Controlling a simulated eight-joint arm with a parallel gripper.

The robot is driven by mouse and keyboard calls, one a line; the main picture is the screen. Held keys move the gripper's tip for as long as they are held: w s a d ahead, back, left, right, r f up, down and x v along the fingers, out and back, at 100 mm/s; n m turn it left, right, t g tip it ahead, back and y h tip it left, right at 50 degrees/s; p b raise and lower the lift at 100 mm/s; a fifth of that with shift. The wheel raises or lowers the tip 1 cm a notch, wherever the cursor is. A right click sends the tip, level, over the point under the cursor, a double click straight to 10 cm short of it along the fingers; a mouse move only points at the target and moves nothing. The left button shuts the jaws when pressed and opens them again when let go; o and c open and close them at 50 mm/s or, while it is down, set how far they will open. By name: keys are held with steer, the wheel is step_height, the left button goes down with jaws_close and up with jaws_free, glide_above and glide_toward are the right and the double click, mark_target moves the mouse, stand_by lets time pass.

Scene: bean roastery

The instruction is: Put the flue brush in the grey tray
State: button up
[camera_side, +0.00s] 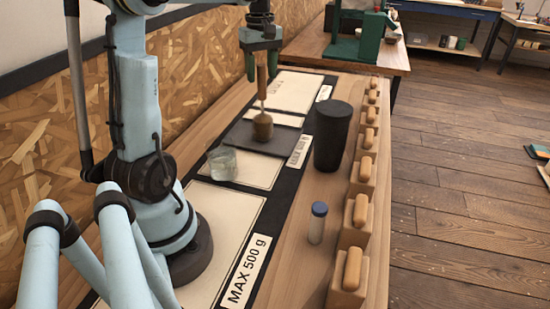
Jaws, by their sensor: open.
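The flue brush (263,127) is upright, with a wooden handle, a thin stem and a brown bristle head. Its head is over the dark grey tray (242,133), a low, flat piece in the middle of the bench, and appears to rest on it. My gripper (262,74) is above the tray, pointing down. Its two green fingers are open, one on each side of the upper handle. I cannot tell from this view whether either finger touches the handle.
A glass jar (222,162) stands close in front of the tray. A black cylinder (333,136) stands to its right, and a blue-capped vial (317,223) nearer the camera. Several wooden blocks with pegs (357,216) line the bench's right edge. A chipboard wall (205,60) bounds the left.

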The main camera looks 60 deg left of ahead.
step_height(320, 180, up, 9)
steer(key=shift+f, duration=0.1)
steer(key=w+d+f+m+t+y, duration=0.1)
steer(key=d+f+m+t, duration=0.25)
steer(key=d+m, duration=0.85)
steer(key=s+d+f+m+t, duration=0.2)
steer(key=d+f+m, duration=0.1)
steer(key=d+f, duration=0.2)
steer(key=s+d+f+m+t+h, duration=0.1)
steer(key=d+f, duration=0.4)
steer(key=d, duration=0.5)
steer(key=shift+s+d+m+t, duration=0.2)
steer(key=shift+s+m+t, duration=0.15)
steer(key=shift+s+m, duration=0.5)
